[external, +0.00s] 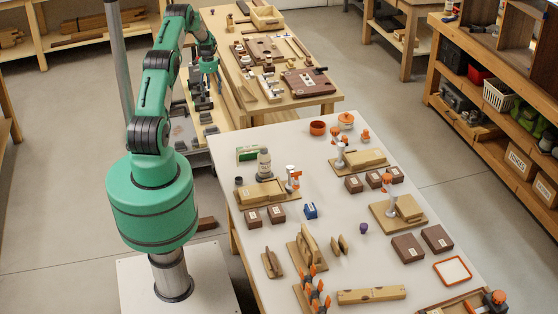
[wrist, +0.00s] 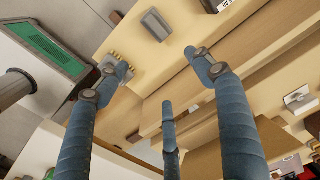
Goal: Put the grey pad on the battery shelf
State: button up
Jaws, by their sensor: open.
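My gripper (wrist: 160,78) has its blue-grey fingers spread apart in the wrist view, with nothing between them. I cannot tell which surface is the battery shelf. Pale wooden boards (wrist: 180,90) form steps or ledges beside and behind the fingers.
A grey box with a green panel (wrist: 50,50) is at the upper left of the wrist view. The white table (external: 300,235) holds many small wooden and orange fixtures. The far bench (external: 325,98) is crowded with parts. Shelving stands on the right. Open floor surrounds the benches.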

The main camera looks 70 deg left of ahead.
jog(key=w+d+r, duration=0.8)
jog(key=d+r, duration=0.1)
jog(key=r, duration=0.3)
jog(key=w+d+r, duration=0.8)
jog(key=d+r, duration=0.1)
jog(key=r, duration=0.3)
jog(key=w+d+r+t+y, duration=0.1)
jog(key=w+d+r, duration=0.1)
jog(key=d+r, duration=0.8)
jog(key=w+d+r+t, duration=0.15)
jog(key=d+r, duration=0.55)
jog(key=d, duration=0.8)
jog(key=s+d+r+t, duration=0.1)
jog(key=s+d+r, duration=0.2)
jog(key=d, duration=0.5)
jog(key=s+d+r, duration=0.3)
jog(key=d, duration=0.5)
jog(key=s+d+r+t, duration=0.1)
jog(key=s+d+r, duration=0.2)
jog(key=d, duration=0.6)
jog(key=s+d+f+t+h, duration=0.1)
jog(key=s+d, duration=1.4)
jog(key=s, duration=0.2)
jog(key=shift+f, duration=0.4)
